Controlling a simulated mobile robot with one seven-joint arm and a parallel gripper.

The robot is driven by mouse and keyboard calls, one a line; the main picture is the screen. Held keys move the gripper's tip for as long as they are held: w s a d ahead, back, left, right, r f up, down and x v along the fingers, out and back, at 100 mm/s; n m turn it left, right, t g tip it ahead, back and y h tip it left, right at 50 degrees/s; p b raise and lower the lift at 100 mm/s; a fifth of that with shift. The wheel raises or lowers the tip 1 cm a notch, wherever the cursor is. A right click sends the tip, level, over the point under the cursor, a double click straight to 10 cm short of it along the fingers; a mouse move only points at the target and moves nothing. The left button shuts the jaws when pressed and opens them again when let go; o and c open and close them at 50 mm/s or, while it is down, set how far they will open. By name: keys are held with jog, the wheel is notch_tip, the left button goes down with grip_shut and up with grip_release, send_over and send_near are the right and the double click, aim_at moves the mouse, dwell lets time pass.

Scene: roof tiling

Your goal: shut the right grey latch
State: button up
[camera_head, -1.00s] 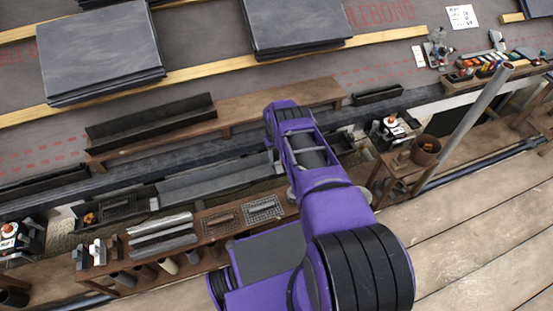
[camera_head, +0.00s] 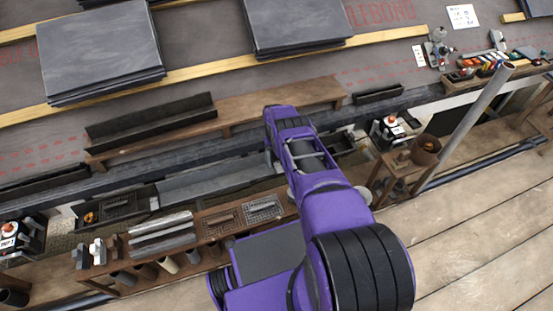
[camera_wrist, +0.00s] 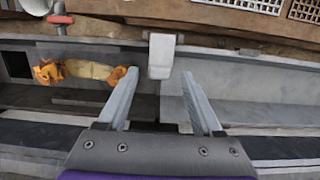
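A light grey latch-like piece (camera_wrist: 161,55) stands at the edge of a grey metal trough (camera_wrist: 245,100) in the wrist view. I cannot tell for sure that it is the right latch. My gripper (camera_wrist: 159,76) is open, with one finger on each side of this piece's lower end. Dark gaps show between the piece and both fingers, and nothing is held. In the head view my purple arm hides the gripper and this piece.
In the head view, a bench (camera_head: 185,243) with grey bars and a wooden stand (camera_head: 397,170) flank my arm.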

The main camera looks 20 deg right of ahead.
jog(key=shift+r, duration=0.1)
notch_tip(320, 180, up, 17)
jog(key=w+p, duration=0.2)
jog(key=p, duration=0.1)
jog(key=shift+w+p, duration=0.3)
jog(key=shift+p, duration=0.05)
jog(key=shift+r, duration=0.1)
